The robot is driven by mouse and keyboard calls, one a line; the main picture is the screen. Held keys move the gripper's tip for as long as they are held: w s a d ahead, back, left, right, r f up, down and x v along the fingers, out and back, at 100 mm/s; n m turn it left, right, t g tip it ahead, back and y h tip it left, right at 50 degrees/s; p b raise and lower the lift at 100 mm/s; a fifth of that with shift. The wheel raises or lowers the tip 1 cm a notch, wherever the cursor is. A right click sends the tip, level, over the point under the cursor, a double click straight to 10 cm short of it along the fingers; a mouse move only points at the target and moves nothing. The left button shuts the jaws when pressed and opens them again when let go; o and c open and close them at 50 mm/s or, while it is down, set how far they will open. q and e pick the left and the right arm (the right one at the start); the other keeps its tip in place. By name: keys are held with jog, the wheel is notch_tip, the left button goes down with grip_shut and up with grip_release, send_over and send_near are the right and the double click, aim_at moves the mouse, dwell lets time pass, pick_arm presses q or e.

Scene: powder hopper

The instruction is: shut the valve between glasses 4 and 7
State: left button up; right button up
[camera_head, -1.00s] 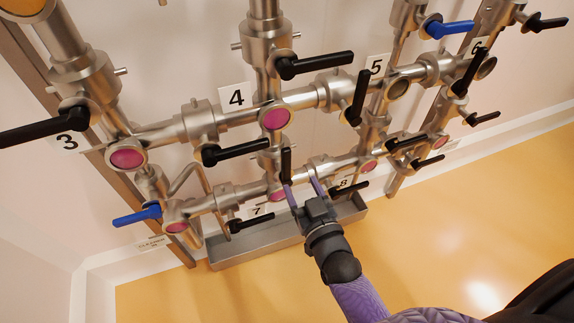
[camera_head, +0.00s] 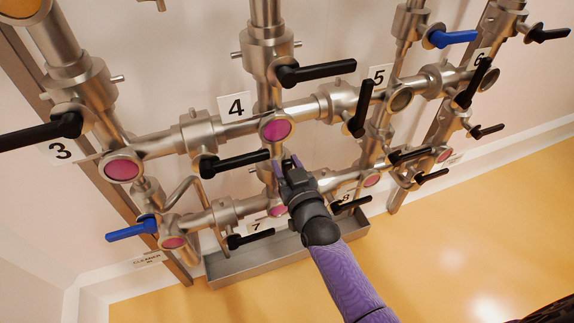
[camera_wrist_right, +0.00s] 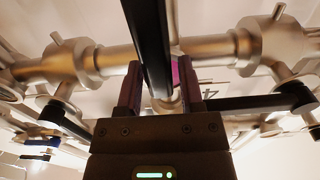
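Glass 4 (camera_head: 277,127) is a pink round sight glass beside the label 4. Glass 7 (camera_head: 278,210) is a pink disc below it, partly covered by my right gripper. A vertical pipe joins them, and its valve is mostly hidden behind the gripper in the head view. My right gripper (camera_head: 288,165) is at this valve. In the right wrist view a black valve handle (camera_wrist_right: 148,35) runs between the two purple fingers (camera_wrist_right: 160,88), with a narrow gap on each side. The gripper looks open around it. My left gripper is not in view.
Other black handles are close: one left of the gripper (camera_head: 235,163), one beside label 7 (camera_head: 250,238), one beside label 8 (camera_head: 352,204). A blue handle (camera_head: 131,232) is at lower left. A grey tray (camera_head: 285,256) lies below the pipes.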

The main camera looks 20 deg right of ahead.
grip_shut()
dwell(1.1)
